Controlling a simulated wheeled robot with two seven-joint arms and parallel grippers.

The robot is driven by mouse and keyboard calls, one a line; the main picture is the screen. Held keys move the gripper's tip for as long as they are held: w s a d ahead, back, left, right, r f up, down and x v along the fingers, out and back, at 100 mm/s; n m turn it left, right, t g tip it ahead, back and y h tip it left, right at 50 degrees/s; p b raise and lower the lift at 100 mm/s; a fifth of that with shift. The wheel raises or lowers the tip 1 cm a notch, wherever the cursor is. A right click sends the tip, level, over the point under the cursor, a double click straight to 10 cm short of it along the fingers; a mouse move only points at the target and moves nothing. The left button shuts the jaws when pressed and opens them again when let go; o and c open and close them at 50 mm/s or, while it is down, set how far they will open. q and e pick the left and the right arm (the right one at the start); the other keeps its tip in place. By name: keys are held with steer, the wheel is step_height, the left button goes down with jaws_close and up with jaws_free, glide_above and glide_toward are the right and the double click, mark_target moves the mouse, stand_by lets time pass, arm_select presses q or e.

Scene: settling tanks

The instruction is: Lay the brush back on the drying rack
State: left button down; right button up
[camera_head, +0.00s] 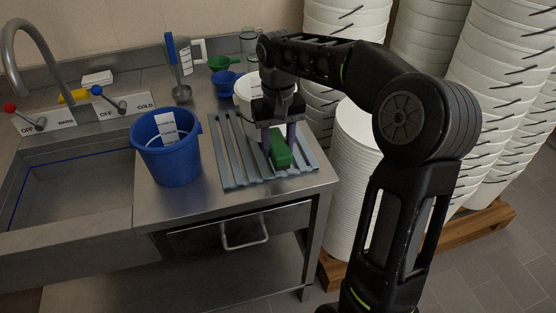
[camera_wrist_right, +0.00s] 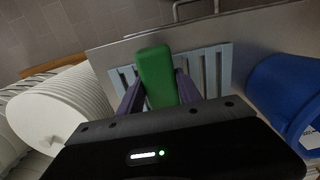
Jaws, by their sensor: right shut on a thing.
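The drying rack (camera_head: 232,165) is a slatted light grey-blue rack on the steel counter, right of the blue bucket. The brush shows as a green block (camera_head: 280,150) over the right part of the rack. My right gripper (camera_head: 278,140) points down with its purple fingers on either side of the brush and is shut on it. In the right wrist view the brush (camera_wrist_right: 156,75) sits between the fingers, with rack slats (camera_wrist_right: 215,70) behind it. I cannot tell whether the brush touches the slats. Its underside is hidden. My left gripper is not in view.
A blue bucket (camera_head: 168,150) stands left of the rack, beside the sink (camera_head: 70,190). A white bucket (camera_head: 246,92), a green funnel (camera_head: 222,63) and a blue cup (camera_head: 226,84) stand behind the rack. Stacked white buckets (camera_head: 500,70) stand right of the counter.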

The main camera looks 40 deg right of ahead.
steer(key=shift+f, duration=0.35)
step_height(320, 180, down, 3)
steer(key=shift+f, duration=0.35)
steer(key=shift+f, duration=0.2)
steer(key=o, duration=1.3)
steer(key=shift+r, duration=0.15)
